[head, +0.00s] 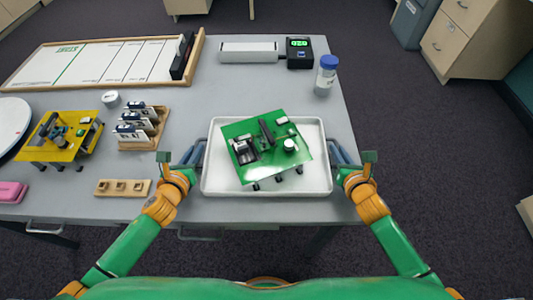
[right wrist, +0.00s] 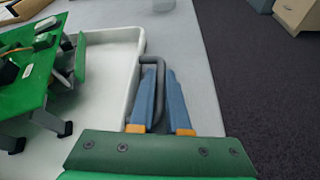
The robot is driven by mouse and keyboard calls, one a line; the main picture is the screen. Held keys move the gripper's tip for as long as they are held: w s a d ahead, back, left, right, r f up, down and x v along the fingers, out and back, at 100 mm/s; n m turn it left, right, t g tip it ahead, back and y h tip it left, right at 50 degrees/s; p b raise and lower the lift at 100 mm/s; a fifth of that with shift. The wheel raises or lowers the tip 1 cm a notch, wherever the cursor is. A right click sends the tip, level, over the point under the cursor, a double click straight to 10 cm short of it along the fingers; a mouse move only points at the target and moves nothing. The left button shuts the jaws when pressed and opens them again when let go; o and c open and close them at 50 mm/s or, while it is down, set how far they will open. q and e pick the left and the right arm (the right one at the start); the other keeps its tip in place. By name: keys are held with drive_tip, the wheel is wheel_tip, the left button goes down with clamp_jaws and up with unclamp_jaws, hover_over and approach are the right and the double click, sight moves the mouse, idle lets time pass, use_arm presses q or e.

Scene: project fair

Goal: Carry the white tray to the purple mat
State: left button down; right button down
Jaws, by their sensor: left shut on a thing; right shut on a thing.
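The white tray (head: 318,181) is at the front right of the grey table, close to its front edge. I cannot tell whether it touches the tabletop. A green model board on legs (head: 240,130), with small parts on top, stands in the tray. My left gripper (head: 198,152) is shut on the tray's left side. My right gripper (head: 336,152) is shut on the tray's right side. In the right wrist view, the blue fingers of this gripper (right wrist: 160,88) are around the tray's grey handle (right wrist: 150,61). No purple mat is in view.
On the grey table (head: 225,88) are a yellow model (head: 68,135), a wooden card rack (head: 140,128), a wooden block with holes (head: 122,188), a blue-lidded jar (head: 326,75) and a digital timer (head: 299,52). Dark open floor (head: 430,150) lies to the right.

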idle(0.4)
